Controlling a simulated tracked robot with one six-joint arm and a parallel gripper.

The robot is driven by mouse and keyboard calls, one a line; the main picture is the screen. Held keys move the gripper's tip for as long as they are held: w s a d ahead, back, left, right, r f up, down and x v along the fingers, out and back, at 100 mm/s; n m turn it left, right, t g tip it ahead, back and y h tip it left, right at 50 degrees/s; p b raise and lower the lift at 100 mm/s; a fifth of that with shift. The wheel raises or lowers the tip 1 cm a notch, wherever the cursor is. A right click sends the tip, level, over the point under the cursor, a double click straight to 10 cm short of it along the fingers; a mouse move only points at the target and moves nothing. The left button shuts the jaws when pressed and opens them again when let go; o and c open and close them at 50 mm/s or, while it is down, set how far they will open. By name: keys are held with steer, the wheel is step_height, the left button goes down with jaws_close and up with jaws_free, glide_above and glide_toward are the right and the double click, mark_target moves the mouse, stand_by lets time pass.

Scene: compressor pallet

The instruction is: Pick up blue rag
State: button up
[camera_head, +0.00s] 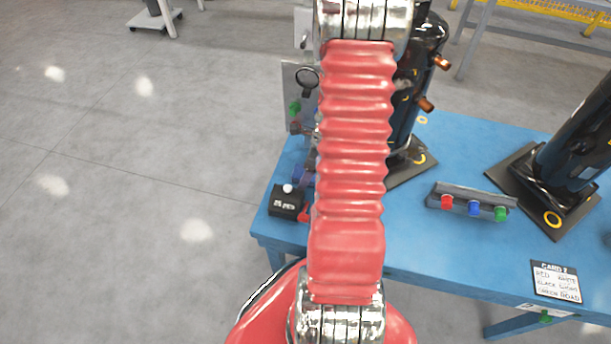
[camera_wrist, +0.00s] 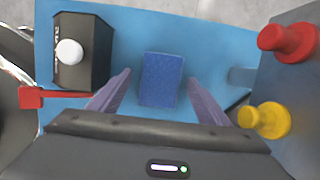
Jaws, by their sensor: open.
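The blue rag (camera_wrist: 161,88) shows in the wrist view as a flat, textured blue rectangle on the lighter blue table top (camera_wrist: 130,30). My gripper (camera_wrist: 159,75) is open, with one purple finger to the left of the rag and one to the right. A gap shows between the rag and each finger. The height of the fingers above the rag is hard to tell. In the head view my red arm hides most of this area, and I cannot make out the rag there for certain.
A black box with a white button (camera_wrist: 82,70) stands left of the rag, with a red lever (camera_wrist: 35,97) by it. Red (camera_wrist: 288,42) and yellow (camera_wrist: 265,120) knobs are close on the right. A black compressor (camera_head: 578,140) and a three-button strip (camera_head: 472,201) are farther right.

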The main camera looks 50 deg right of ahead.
steer(key=shift+c, duration=0.4)
steer(key=c, duration=1.1)
steer(key=shift+o, duration=0.2)
step_height(320, 180, up, 10)
